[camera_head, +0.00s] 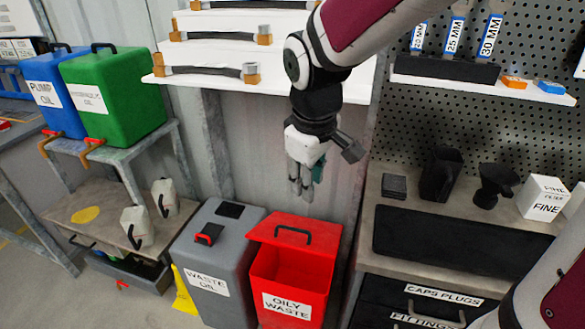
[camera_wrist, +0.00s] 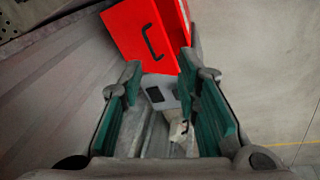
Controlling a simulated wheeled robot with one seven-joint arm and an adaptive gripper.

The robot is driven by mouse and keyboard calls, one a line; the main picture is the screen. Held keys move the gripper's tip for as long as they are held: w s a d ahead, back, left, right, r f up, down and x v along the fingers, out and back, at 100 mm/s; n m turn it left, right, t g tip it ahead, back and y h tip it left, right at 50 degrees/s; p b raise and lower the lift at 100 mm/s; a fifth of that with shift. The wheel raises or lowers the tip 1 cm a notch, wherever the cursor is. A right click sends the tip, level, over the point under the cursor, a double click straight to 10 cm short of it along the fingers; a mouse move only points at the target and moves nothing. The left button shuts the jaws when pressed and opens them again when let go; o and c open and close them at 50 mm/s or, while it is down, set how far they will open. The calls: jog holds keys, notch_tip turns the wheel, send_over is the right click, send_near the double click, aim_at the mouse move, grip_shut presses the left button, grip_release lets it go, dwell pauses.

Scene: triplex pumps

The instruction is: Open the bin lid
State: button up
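The red oily waste bin (camera_head: 267,277) stands on the floor in the lower middle of the head view. Its red lid (camera_head: 274,236) has a black handle (camera_head: 291,232). In the wrist view the lid (camera_wrist: 125,30) and handle (camera_wrist: 150,43) are ahead, beyond the fingertips and toward the top. My gripper (camera_head: 305,190) hangs above the bin, pointing down, apart from the lid. Its green-padded fingers (camera_wrist: 160,72) are spread and empty.
A grey waste oil bin (camera_head: 215,252) stands close at the left of the red bin. A drawer cabinet (camera_head: 368,255) stands at its right. A white shelf (camera_head: 275,82) is on the wall behind my arm. A yellow object (camera_head: 184,291) is left of the grey bin.

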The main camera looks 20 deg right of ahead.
jog(key=shift+s+d+r+m+b, duration=0.15)
jog(key=shift+s+r, duration=0.1)
jog(key=shift+s, duration=0.4)
jog(key=shift+s+r+m+b, duration=0.15)
jog(key=shift+s+r, duration=0.1)
jog(key=shift+s, duration=0.4)
